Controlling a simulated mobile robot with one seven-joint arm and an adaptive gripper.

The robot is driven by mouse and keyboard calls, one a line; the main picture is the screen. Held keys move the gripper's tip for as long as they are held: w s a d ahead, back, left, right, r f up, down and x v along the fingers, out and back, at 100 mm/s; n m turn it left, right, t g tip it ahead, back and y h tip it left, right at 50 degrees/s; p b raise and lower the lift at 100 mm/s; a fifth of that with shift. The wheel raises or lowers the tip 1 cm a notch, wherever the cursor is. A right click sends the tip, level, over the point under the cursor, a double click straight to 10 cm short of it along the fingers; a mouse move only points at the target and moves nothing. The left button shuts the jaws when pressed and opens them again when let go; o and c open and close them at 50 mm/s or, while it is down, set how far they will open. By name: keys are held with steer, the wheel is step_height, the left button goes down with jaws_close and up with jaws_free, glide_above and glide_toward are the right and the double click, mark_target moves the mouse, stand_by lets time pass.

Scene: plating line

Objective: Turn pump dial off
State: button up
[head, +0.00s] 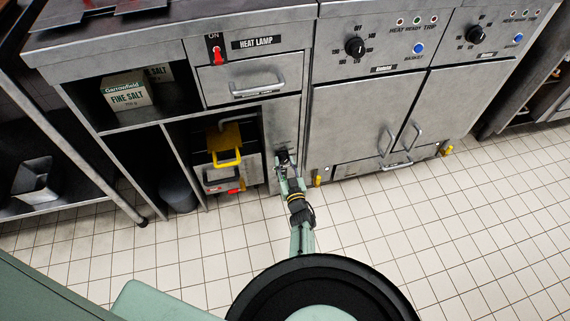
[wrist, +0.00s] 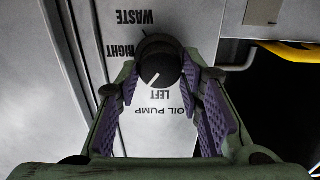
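The pump dial (wrist: 160,66) is a round black knob with a white pointer line, on a pale panel in the wrist view. The panel reads OIL PUMP, LEFT, RIGHT and WASTE, upside down in this view. The pointer slants toward the lower left of the picture, near LEFT. No OFF label shows. My gripper (wrist: 161,88) has its purple-padded fingers apart, one on each side of the dial; I cannot tell whether they touch it. In the head view my gripper (head: 284,162) is at the narrow panel left of the fryer doors and hides the dial.
A yellow-handled unit (head: 225,150) stands in the open bay left of my gripper. The heat lamp drawer (head: 255,77) is above. Fryer doors (head: 352,120) with handles are to the right. Tiled floor (head: 430,220) in front is clear.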

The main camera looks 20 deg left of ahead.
steer(key=c, duration=0.6)
steer(key=shift+m, duration=1.3)
steer(key=o, duration=1.1)
steer(key=shift+o, duration=0.2)
step_height(320, 180, up, 10)
steer(key=shift+r, duration=0.1)
